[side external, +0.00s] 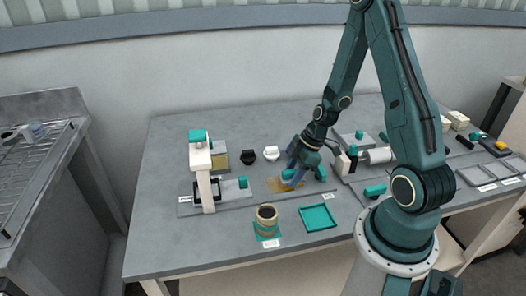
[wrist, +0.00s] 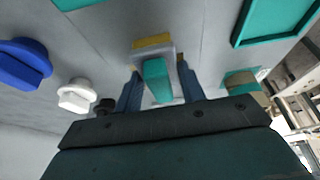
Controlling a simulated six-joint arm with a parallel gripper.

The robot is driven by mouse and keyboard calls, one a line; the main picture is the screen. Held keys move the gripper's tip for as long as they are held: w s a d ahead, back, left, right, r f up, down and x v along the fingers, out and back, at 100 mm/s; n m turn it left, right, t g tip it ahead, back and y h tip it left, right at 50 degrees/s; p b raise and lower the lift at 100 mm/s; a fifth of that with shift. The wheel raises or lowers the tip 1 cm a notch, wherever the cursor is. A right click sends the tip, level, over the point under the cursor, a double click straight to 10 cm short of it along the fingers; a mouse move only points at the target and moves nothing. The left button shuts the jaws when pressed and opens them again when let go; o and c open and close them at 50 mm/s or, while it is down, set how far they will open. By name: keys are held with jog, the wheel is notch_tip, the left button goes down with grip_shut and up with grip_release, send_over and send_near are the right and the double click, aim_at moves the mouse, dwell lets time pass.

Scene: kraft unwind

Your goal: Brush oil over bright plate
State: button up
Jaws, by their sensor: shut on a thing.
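My gripper (side external: 293,177) is low over the work table, right above a golden-yellow plate (side external: 277,186) that it partly hides. In the wrist view, my gripper (wrist: 160,88) has its blue fingers on either side of a teal handle (wrist: 157,80) with a pale grey head, which looks like the brush. A yellow strip shows at the far edge of this head; I cannot tell whether it is bristles or plate. Contact with the plate cannot be made out. A brown round pot (side external: 267,214), perhaps the oil, stands on a teal base in front.
A teal tray (side external: 317,218) lies right of the pot. A white upright stand (side external: 203,178) is at left. A black knob (side external: 248,155) and a white knob (side external: 271,153) are behind the plate; a blue knob (wrist: 20,65) shows in the wrist view. The table's front left is clear.

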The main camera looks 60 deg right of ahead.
jog(key=shift+w, duration=0.1)
jog(key=shift+w+a, duration=0.8)
jog(key=shift+a, duration=0.05)
jog(key=shift+a+f, duration=0.1)
jog(key=shift+w+a, duration=0.8)
jog(key=shift+w+a, duration=0.1)
jog(key=shift+w, duration=0.05)
jog(key=shift+w+a, duration=0.75)
jog(key=shift+w+d, duration=0.35)
jog(key=shift+d, duration=0.1)
jog(key=shift+d, duration=0.1)
dwell(0.4)
